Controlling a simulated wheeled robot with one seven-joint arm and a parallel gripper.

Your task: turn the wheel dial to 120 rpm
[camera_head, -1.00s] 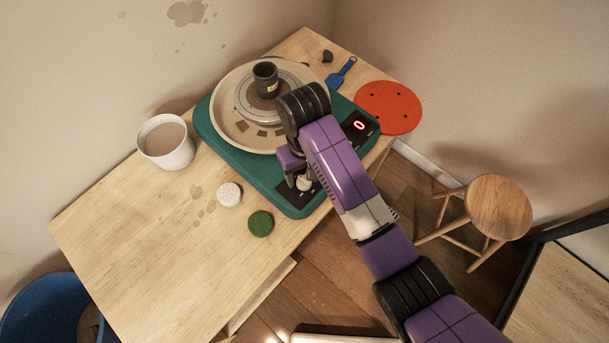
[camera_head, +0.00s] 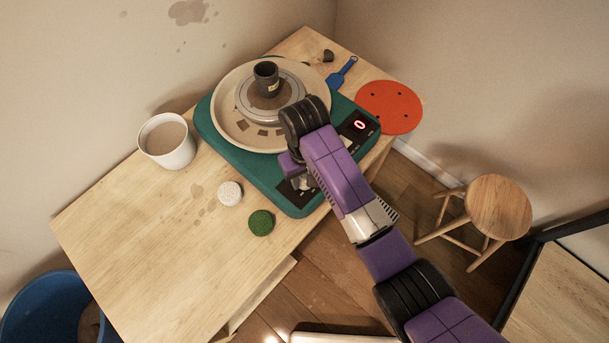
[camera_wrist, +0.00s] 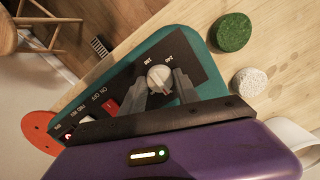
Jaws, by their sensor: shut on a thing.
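The pottery wheel (camera_head: 265,185) is a teal box with a round cream splash pan on the table. Its red display (camera_head: 360,125) reads 0. The pale wheel dial (camera_wrist: 159,77) sits on the black panel at the wheel's near corner, with printed numbers around it in the wrist view. My gripper (camera_wrist: 160,84) is shut on the dial, one grey finger on each side. In the head view my gripper (camera_head: 299,182) hides most of the dial. A red switch (camera_wrist: 111,106) is on the same panel. A dark cup (camera_head: 266,78) stands on the wheel head.
A white bucket (camera_head: 168,143), a white sponge (camera_head: 230,193) and a green sponge (camera_head: 261,222) are left of the wheel. A stool (camera_head: 499,207) stands at right. The table's left part is clear.

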